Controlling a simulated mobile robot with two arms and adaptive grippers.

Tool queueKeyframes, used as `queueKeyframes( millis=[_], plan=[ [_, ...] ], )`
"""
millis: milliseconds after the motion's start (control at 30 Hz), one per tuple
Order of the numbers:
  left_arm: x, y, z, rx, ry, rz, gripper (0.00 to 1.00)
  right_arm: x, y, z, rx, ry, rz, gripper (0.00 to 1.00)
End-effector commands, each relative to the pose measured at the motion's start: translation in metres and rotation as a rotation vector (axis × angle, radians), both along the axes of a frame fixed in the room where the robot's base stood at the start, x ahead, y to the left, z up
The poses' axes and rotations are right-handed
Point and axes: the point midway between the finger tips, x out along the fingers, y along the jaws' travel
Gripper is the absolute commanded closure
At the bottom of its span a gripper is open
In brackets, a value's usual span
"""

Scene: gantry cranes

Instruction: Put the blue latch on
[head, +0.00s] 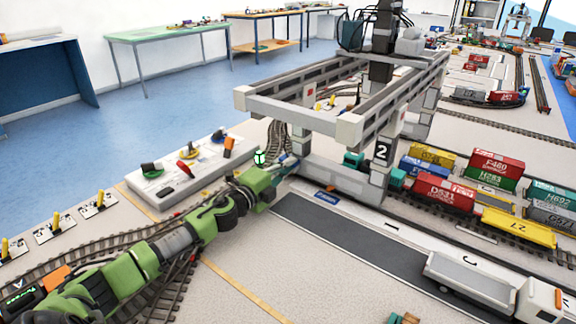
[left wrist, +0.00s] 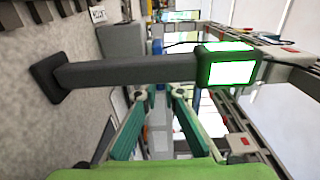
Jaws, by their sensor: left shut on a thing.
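My left gripper (head: 285,168) is at the near end of the crane's long base beam, beside its grey leg. Its two teal fingers (left wrist: 160,95) also show in the left wrist view, with a narrow gap between the tips. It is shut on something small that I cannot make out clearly. A blue piece (left wrist: 157,48) shows just past the tips in the left wrist view; I cannot tell whether it is the latch or touches the fingers. A flat blue plate (head: 326,197) lies by the base beam in the head view. My right gripper is not in view.
A lamp post with a lit green head (head: 259,157) stands close beside the gripper and crosses the left wrist view (left wrist: 226,68). The gantry crane (head: 340,130) rises above. A white control panel (head: 180,178) is to the left. Container wagons (head: 445,190) and a truck (head: 480,285) are right.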

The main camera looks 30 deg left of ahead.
Motion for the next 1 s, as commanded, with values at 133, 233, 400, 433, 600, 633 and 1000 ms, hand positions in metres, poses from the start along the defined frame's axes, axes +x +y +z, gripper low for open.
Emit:
queueKeyframes(
  millis=[133, 233, 400, 433, 600, 633, 1000],
  plan=[
    [-0.0003, -0.0010, -0.0021, 0.015, 0.001, -0.002, 1.00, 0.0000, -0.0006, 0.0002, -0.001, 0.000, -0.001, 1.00],
    [-0.0003, -0.0011, -0.0023, 0.018, 0.001, -0.002, 1.00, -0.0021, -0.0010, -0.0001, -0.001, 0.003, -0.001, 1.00],
    [-0.0004, -0.0011, -0.0026, 0.018, 0.002, -0.002, 1.00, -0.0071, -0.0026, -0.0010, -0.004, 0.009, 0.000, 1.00],
    [-0.0004, -0.0011, -0.0026, 0.018, 0.002, -0.002, 1.00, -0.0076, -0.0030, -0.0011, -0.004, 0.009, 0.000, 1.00],
    [-0.0004, -0.0011, -0.0027, 0.017, 0.002, -0.002, 0.85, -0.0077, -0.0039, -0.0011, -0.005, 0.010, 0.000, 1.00],
    [-0.0004, -0.0010, -0.0027, 0.017, 0.002, -0.002, 0.85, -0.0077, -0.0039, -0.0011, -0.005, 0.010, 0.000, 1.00],
    [-0.0001, 0.0008, 0.0044, -0.080, 0.008, -0.001, 0.85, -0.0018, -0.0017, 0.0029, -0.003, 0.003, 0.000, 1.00]
  ],
)
